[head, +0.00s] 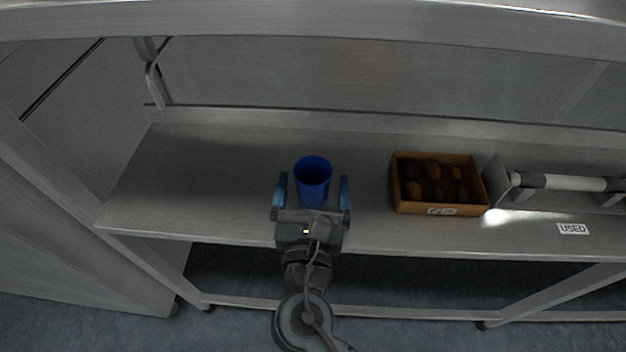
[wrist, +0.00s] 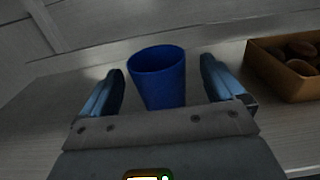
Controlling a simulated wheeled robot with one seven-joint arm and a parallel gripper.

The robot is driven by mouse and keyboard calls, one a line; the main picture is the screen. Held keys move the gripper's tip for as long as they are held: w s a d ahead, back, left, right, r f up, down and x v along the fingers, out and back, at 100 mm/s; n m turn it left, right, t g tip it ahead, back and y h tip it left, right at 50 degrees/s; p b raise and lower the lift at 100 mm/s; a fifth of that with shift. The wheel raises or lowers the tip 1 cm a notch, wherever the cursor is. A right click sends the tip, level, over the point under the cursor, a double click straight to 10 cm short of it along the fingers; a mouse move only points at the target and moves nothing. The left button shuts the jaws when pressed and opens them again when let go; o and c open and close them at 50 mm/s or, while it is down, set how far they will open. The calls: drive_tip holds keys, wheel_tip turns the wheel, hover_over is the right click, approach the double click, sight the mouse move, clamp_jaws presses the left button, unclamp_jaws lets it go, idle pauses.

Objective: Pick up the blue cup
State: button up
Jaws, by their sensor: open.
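The blue cup (head: 313,178) stands upright on the grey shelf (head: 220,165), with its open top showing. In the wrist view the cup (wrist: 160,78) is centred ahead, between and slightly beyond the two fingers. My gripper (head: 314,186) is open, with one blue finger on each side of the cup. In the wrist view my gripper (wrist: 164,75) shows a gap between each fingertip and the cup. Nothing is held. The lower part of the cup is hidden behind the gripper body.
A brown box (head: 402,202) of dark dates stands to the right of the cup; it also shows in the wrist view (wrist: 272,76). Further right are a white roller (head: 570,183) and a "USED" label (head: 573,229). A shelf beam crosses above. The shelf left of the cup is clear.

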sight(314, 164)
drive_tip(key=shift+w+f, duration=0.15)
drive_tip(key=shift+w, duration=2.15)
drive_tip(key=c, duration=1)
